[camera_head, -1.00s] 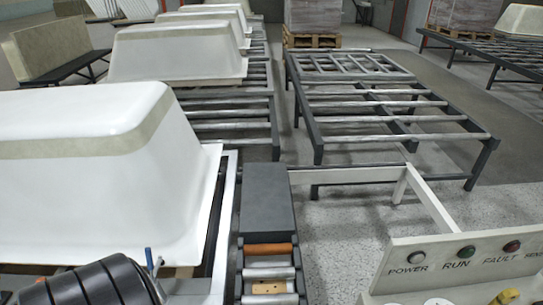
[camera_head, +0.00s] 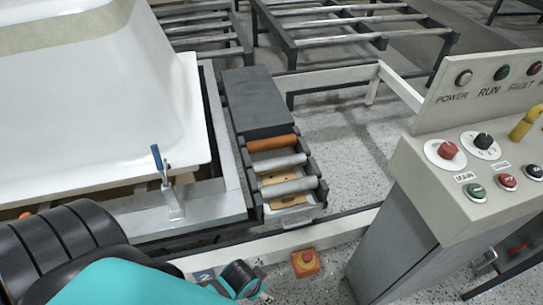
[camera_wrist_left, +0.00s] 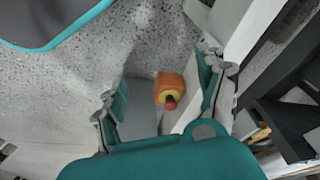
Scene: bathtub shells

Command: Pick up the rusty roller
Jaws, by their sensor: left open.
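The rusty roller (camera_head: 272,142) is an orange-brown cylinder lying across a narrow dark frame. It is the farthest of the rollers there, just in front of a flat grey cover. Two silvery rollers (camera_head: 283,163) lie nearer. In the left wrist view my left gripper (camera_wrist_left: 163,97) is open and empty, its teal-padded fingers apart over the floor. The rusty roller cannot be made out in that view. In the head view my left arm comes in at the lower left, nearer than the roller and apart from it. My right gripper is not in view.
A white tub shell (camera_head: 90,110) stands left of the roller frame. A blue-handled clamp (camera_head: 168,185) rises between them. A control cabinet (camera_head: 480,175) stands right. An orange box with a red button (camera_head: 306,262) is near the front white rail; it also shows between my left fingers (camera_wrist_left: 163,82).

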